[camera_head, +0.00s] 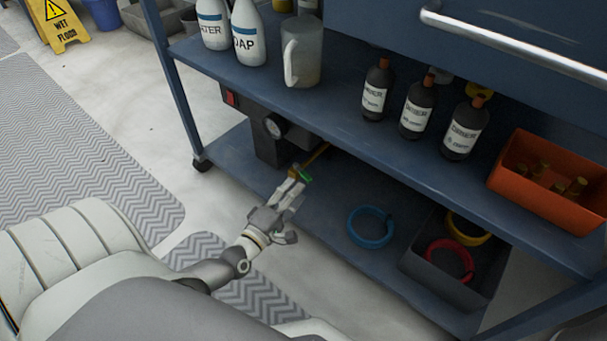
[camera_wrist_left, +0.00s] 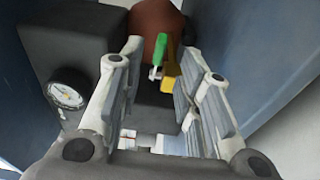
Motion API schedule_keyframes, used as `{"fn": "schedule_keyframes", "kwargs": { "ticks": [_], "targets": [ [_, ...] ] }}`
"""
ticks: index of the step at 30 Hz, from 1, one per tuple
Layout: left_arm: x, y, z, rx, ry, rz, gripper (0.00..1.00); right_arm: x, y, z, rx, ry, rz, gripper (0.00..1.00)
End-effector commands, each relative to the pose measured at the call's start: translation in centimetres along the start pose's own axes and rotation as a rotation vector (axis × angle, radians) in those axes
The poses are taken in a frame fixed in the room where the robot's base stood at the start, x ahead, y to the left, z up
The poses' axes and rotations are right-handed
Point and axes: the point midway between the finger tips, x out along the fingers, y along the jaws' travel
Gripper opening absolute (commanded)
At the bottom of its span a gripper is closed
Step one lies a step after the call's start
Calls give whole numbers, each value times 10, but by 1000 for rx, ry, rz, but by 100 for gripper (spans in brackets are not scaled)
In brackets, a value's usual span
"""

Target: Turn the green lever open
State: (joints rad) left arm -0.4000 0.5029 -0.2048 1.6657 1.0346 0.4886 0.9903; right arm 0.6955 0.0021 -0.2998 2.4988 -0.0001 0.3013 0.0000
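The green lever (camera_head: 306,175) is small and sits by a yellow part (camera_head: 317,156) in front of the dark machine (camera_head: 268,140) on the lower shelf. In the left wrist view the lever (camera_wrist_left: 160,52) stands roughly upright beside the yellow piece (camera_wrist_left: 169,76). My left gripper (camera_head: 296,184) is at the lever in the head view. In the wrist view its two fingers are spread, with the lever showing in the gap between them near the tips. I cannot tell whether a finger touches it. My right gripper is not in view.
A pressure gauge (camera_wrist_left: 66,92) is on the machine, left of the fingers. The upper shelf (camera_head: 340,110) overhangs, with bottles and a jug (camera_head: 302,55). A blue ring (camera_head: 370,228) and a dark bin (camera_head: 430,275) with rings lie right on the lower shelf.

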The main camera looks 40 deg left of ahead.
Motion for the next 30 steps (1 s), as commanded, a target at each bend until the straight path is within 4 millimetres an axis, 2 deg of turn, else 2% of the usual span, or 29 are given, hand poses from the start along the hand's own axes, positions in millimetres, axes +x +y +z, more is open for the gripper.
{"fn": "schedule_keyframes", "kwargs": {
  "ticks": [1,3,9,15,23,30],
  "targets": [
    [12,-4,0,-3,1,5,32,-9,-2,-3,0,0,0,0],
    [25,-3,0,-3,2,5,32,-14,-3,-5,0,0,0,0],
    [56,-2,0,-2,2,3,32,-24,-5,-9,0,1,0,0],
    [69,-1,0,-1,0,0,32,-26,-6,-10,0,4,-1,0],
    [70,0,0,-1,0,0,32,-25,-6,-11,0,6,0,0],
    [70,0,0,-1,0,0,3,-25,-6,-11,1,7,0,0]
  ]
}}
